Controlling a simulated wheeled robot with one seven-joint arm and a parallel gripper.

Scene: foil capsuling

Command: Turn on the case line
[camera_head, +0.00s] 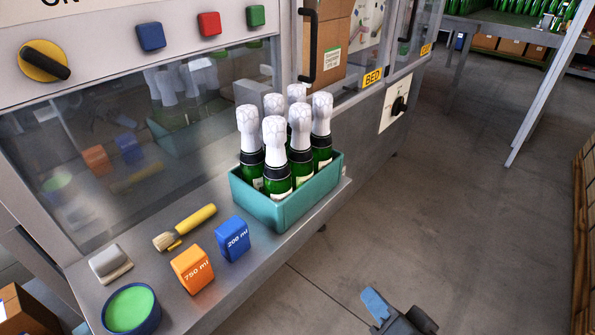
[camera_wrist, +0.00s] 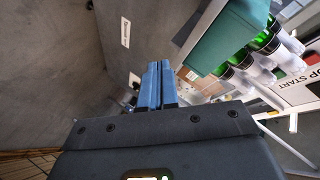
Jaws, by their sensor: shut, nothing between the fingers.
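A black rotary knob on a yellow round base (camera_head: 45,61) is on the machine panel at upper left, under lettering that reads "ON". A second black rotary knob (camera_head: 399,106) is on a white plate farther right along the machine front. No readable label shows which one belongs to the case line. My gripper (camera_head: 376,304) is low in the head view, over the floor and apart from both knobs. In the wrist view its blue fingers (camera_wrist: 158,84) are shut together and empty.
A teal crate (camera_head: 290,206) of foil-topped green bottles stands on the steel ledge. Also there are a blue block (camera_head: 232,239), an orange block (camera_head: 192,269), a yellow-handled brush (camera_head: 186,227) and a green-topped tub (camera_head: 130,309).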

